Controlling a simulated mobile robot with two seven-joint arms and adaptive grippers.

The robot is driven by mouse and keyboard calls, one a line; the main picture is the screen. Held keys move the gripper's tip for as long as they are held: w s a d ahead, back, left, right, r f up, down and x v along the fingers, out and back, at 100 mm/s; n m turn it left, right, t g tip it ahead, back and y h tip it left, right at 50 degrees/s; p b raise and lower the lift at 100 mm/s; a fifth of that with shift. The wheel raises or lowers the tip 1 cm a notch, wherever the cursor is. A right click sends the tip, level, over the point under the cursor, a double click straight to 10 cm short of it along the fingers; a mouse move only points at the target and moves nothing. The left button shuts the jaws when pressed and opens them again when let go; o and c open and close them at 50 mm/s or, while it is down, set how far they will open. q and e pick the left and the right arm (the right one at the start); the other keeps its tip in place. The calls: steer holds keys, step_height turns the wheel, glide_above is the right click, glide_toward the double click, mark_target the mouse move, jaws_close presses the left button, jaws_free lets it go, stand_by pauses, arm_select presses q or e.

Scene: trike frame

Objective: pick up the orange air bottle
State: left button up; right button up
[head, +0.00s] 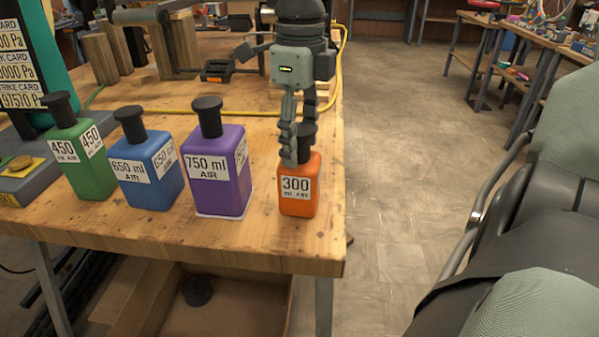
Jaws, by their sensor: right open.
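The orange air bottle (301,199), labelled 300 ml AIR, stands upright near the right front corner of the wooden table (240,255). My right gripper (298,148) points down over it with open fingers. One finger hangs in front of the dark cap, its tip at the bottle's shoulder. The other finger is mostly hidden behind, near the cap. I cannot tell whether either finger touches the bottle. My left gripper is not in view.
A purple 750 ml bottle (220,190) stands just left of the orange one. Farther left are a blue bottle (150,188) and a green bottle (86,178). A yellow hose (190,112) crosses the table behind. Open floor (385,200) lies to the right.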

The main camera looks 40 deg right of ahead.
jaws_close()
steer(key=shift+r, duration=0.1)
stand_by(0.4)
